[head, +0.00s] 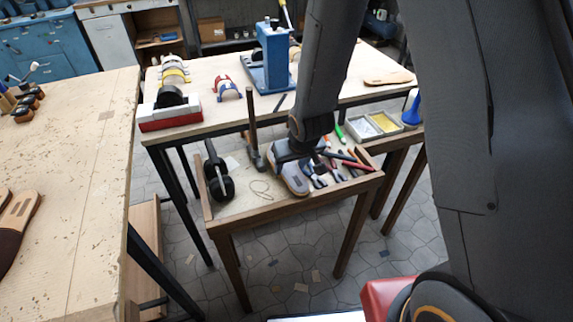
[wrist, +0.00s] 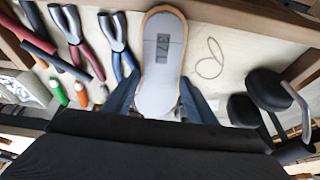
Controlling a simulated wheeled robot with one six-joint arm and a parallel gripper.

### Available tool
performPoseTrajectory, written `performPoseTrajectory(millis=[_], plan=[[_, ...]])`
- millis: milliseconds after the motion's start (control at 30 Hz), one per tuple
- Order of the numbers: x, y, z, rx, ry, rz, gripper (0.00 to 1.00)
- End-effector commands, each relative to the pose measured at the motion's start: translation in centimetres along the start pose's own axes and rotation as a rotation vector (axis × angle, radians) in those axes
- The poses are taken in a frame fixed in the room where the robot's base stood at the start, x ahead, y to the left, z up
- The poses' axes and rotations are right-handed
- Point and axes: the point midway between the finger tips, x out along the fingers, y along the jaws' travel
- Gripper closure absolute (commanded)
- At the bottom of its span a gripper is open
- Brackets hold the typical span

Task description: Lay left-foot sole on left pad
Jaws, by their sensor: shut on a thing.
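A sandal sole (wrist: 161,65) with a grey face, a tan rim and a dark printed mark ending in L fills the middle of the wrist view. My gripper (wrist: 158,95) has one blue finger on each side of it and is shut on it. In the head view the sole (head: 294,179) shows below my gripper (head: 290,158), over the small wooden tool table (head: 240,208). I cannot tell whether it still touches the tabletop. My gripper body hides its near end in the wrist view. I cannot make out a left pad in either view.
Black ear defenders (head: 218,180), a hammer (head: 252,140), a loop of cord (head: 261,189) and several pliers and pens surround the sole. A blue press (head: 277,60) stands on the back table. The left workbench (head: 85,140) has much clear top, with footwear pieces (head: 17,220) at its edge.

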Motion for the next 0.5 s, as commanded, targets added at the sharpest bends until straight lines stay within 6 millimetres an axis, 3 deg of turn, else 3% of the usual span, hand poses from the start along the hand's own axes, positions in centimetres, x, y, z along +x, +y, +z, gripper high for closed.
performPoseTrajectory(millis=[500], plan=[[0.71,-0.03,0.25,-0.001,0.001,-0.001,0.77]])
